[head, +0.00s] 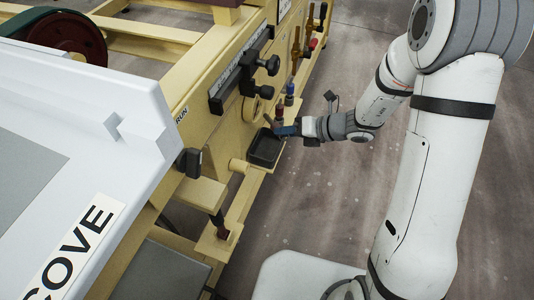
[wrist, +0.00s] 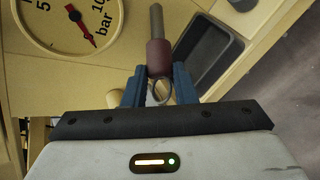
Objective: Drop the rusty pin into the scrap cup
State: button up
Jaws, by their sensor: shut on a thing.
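The rusty pin (wrist: 158,57) has a reddish-brown collar, a grey shaft pointing away from me, and a ring at its near end. My gripper (wrist: 159,88) is shut on it with its blue fingers, at the collar and ring. In the head view my gripper (head: 286,131) is at the machine's side, by a dark open-topped container (head: 264,163), which I take for the scrap cup. In the wrist view this container (wrist: 234,62) is just right of the pin and looks empty where visible. The pin's height over its rim is unclear.
A gauge marked bar (wrist: 67,25) is left of the pin. A white cover (head: 90,110) fills the left. Open floor (head: 320,200) lies right of the machine.

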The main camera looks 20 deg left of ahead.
notch_tip(320, 180, down, 2)
jog(key=shift+f+b, duration=0.25)
jog(key=shift+b, duration=0.55)
jog(key=o, duration=1.1)
jog(key=shift+d, duration=0.1)
jog(key=p+v, duration=0.3)
jog(key=v, duration=0.4)
jog(key=shift+s+d+r, duration=0.1)
jog(key=shift+d+r, duration=0.1)
jog(key=shift+d, duration=0.1)
jog(key=shift+r, duration=0.1)
